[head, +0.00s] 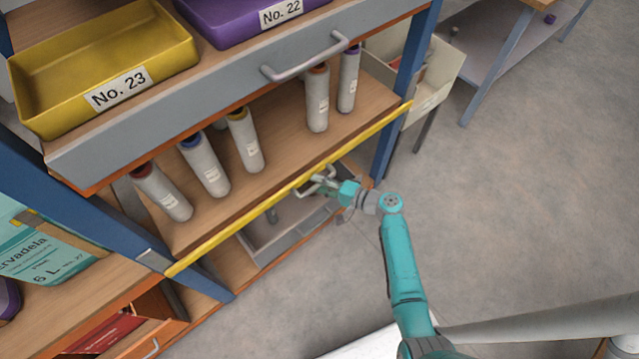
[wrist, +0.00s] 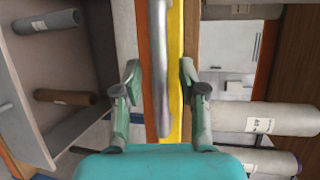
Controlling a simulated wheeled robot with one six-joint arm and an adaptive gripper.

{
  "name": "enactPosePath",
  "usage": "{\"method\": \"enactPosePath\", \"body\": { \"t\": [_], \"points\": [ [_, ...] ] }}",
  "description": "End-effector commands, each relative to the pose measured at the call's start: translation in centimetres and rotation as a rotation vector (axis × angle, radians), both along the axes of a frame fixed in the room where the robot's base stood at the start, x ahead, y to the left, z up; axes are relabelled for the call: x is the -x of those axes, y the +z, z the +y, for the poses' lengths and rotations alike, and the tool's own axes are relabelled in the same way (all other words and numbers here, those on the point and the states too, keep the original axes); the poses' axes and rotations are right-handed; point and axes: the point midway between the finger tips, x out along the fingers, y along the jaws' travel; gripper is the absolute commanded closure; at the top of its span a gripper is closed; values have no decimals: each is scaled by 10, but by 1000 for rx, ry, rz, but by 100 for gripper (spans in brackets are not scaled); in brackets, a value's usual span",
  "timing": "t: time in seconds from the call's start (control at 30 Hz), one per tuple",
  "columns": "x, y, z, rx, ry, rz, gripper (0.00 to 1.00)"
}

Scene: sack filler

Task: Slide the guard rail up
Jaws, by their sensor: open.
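The guard rail (head: 230,232) is a long yellow bar running along the front of the shelf with the bottles. In the wrist view the rail is a yellow strip (wrist: 177,25) with a grey metal handle (wrist: 158,60) in front of it. My gripper (head: 322,186) is at the rail's handle, right of the rail's middle. In the wrist view my gripper (wrist: 159,82) is open, with one finger on each side of the handle. Gaps show between both fingers and the handle. The handle is partly hidden by my gripper in the head view.
Several grey bottles (head: 245,142) with coloured caps stand on the shelf behind the rail. An open grey drawer (head: 290,220) is below.

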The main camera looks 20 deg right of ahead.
Motion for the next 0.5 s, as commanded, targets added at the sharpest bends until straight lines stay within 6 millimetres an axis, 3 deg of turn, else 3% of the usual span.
{"method": "enactPosePath", "body": {
  "t": [0.33, 0.5],
  "points": [
    [-2, -1, 2, 0, 0, 0, 61],
    [-2, 0, 2, 0, 0, 0, 100]
  ]
}}
